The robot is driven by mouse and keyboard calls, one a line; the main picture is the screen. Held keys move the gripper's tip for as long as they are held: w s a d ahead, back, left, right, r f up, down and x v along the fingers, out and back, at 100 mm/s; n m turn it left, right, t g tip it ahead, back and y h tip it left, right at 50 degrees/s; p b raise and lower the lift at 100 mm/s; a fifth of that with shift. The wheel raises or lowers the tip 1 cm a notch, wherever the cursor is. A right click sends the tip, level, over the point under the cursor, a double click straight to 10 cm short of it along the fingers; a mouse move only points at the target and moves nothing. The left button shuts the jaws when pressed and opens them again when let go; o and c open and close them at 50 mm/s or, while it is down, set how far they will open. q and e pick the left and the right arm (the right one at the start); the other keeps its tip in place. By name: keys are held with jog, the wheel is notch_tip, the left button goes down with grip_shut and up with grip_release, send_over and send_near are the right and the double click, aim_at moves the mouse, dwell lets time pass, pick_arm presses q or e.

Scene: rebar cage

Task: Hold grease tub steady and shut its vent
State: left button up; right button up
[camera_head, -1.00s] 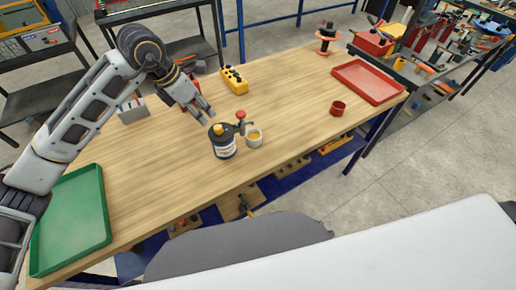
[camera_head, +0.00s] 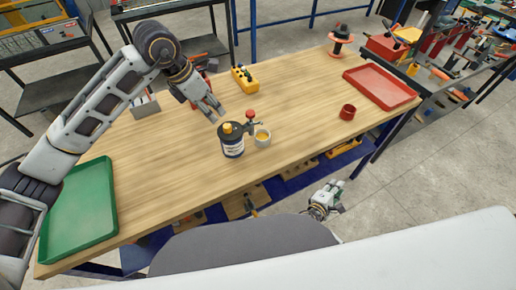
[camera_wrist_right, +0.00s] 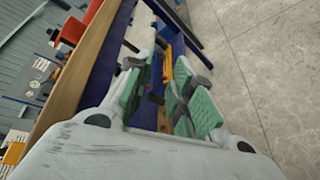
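The grease tub (camera_head: 232,146) is a dark, upright container with a white label and a yellow cap. It stands on the wooden bench near the front edge. A red knob (camera_head: 250,114) on a dark side arm sits at its right. My left gripper (camera_head: 212,113) is above and behind the tub, to its left, apart from it, with its fingers spread and empty. My right gripper (camera_head: 326,196) is low, in front of the bench edge. In the right wrist view its green-padded fingers (camera_wrist_right: 166,98) stand apart with nothing held. The tub is not visible there.
A small pale cup (camera_head: 263,139) with yellow contents stands close to the tub's right. A yellow control box (camera_head: 243,79), red cup (camera_head: 347,112), red tray (camera_head: 380,87) and green tray (camera_head: 78,218) are on the wooden bench (camera_head: 165,165).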

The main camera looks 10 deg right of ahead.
notch_tip(320, 180, up, 5)
jog(key=h, duration=0.1)
jog(key=n+t+y, duration=0.6)
jog(key=t+y, duration=0.3)
jog(key=y, duration=0.5)
send_near(248, 117)
jog(key=s, duration=0.3)
jog(key=shift+s+d, duration=0.1)
jog(key=shift+s, duration=0.05)
jog(key=shift+w+a+f, duration=0.1)
jog(key=shift+w+a, duration=0.05)
jog(key=shift+w, duration=2.15)
jog(key=shift+w+a, duration=0.2)
jog(key=shift+w, duration=2.1)
jog(key=shift+w+a, duration=0.15)
jog(key=shift+w, duration=2.15)
grip_shut()
